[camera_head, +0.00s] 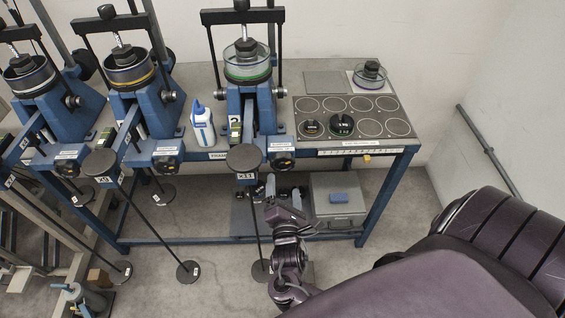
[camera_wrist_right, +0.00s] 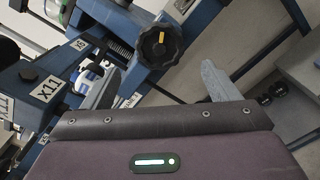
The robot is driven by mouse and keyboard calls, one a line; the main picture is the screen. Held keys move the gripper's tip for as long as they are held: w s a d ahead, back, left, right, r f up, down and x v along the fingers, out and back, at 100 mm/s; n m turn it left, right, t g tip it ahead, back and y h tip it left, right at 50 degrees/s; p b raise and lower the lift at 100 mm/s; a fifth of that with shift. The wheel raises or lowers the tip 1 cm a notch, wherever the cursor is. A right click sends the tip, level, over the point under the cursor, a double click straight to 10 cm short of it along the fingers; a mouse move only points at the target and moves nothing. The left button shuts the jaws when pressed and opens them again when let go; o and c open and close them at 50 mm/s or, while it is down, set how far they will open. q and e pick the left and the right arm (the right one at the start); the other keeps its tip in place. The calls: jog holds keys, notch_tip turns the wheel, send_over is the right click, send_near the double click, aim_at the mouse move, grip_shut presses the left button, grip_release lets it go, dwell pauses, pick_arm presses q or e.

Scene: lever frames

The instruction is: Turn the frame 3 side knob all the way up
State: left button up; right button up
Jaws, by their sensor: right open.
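The rightmost blue lever frame (camera_head: 265,108) stands on the bench with a glass dish of green rim in its press. A black round knob (camera_head: 283,160) sits on its front, right of the lever arm. In the right wrist view a black scalloped knob (camera_wrist_right: 160,45) with an orange pointer mark shows ahead of the fingers, apart from them. I take it for the same knob; its frame number is not readable. My right gripper (camera_head: 283,196) is below the knob in the head view, open and empty; its spread fingers show in the wrist view (camera_wrist_right: 160,84). My left gripper is not in view.
The X11 lever arm (camera_wrist_right: 46,90) is left of my right gripper. A hanging weight rod with a round plate (camera_head: 245,158) stands close by. Two more lever frames (camera_head: 137,85) are to the left. A grey box (camera_head: 338,205) sits on the lower shelf.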

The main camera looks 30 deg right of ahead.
aim_at(284, 165)
jog(key=shift+w+d+n, duration=0.15)
jog(key=shift+w+n, duration=0.05)
jog(key=shift+n, duration=0.1)
jog(key=b+x, duration=0.6)
jog(key=x, duration=0.3)
jog(key=shift+w+f, duration=0.15)
jog(key=shift+c, duration=1.3)
jog(key=shift+f, duration=0.1)
jog(key=c, duration=0.8)
jog(key=shift+c, duration=0.2)
jog(key=m+b, duration=0.1)
jog(key=b, duration=0.1)
jog(key=m+b, duration=0.1)
jog(key=b, duration=0.2)
jog(key=shift+f, duration=0.3)
jog(key=shift+c, duration=0.7)
jog(key=o, duration=1.2)
jog(key=shift+r+m, duration=0.3)
jog(key=shift+r, duration=0.05)
jog(key=shift+o, duration=0.2)
jog(key=shift+d+r, duration=0.1)
jog(key=shift+d, duration=0.05)
